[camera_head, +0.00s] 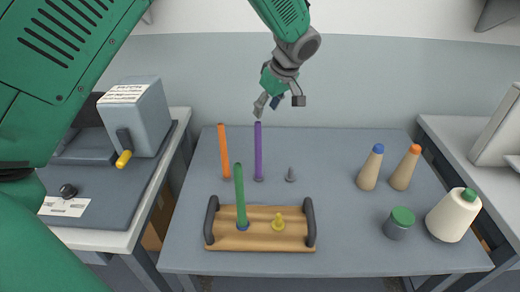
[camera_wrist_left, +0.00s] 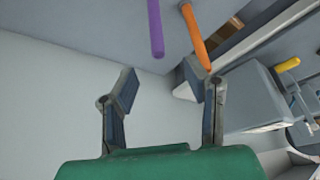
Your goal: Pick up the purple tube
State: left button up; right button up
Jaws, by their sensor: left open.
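The purple tube (camera_head: 258,152) stands upright on the grey table, right of the orange tube (camera_head: 223,150). In the left wrist view the purple tube (camera_wrist_left: 155,28) shows beyond the fingers at the top, with the orange tube (camera_wrist_left: 195,38) beside it. My left gripper (camera_head: 279,103) is open and empty, close to the purple tube's top end in the head view. In the left wrist view its two fingers (camera_wrist_left: 163,82) are spread wide, with nothing between them. My right gripper is not in view.
Cones (camera_head: 370,170) and a white spool (camera_head: 453,215) stand at right. The table's middle is clear.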

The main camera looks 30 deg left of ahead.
aim_at(259, 123)
pick_arm(q)
jog(key=x, duration=0.4)
jog(key=a+p+x, duration=0.1)
jog(key=x, duration=0.3)
jog(key=shift+w+r, duration=0.15)
jog(key=shift+w, duration=0.1)
jog(key=shift+f+p, duration=0.3)
jog(key=shift+w+f, duration=0.1)
jog(key=shift+w, duration=0.05)
jog(key=shift+d, duration=0.3)
grip_shut()
jog(key=shift+a, duration=0.15)
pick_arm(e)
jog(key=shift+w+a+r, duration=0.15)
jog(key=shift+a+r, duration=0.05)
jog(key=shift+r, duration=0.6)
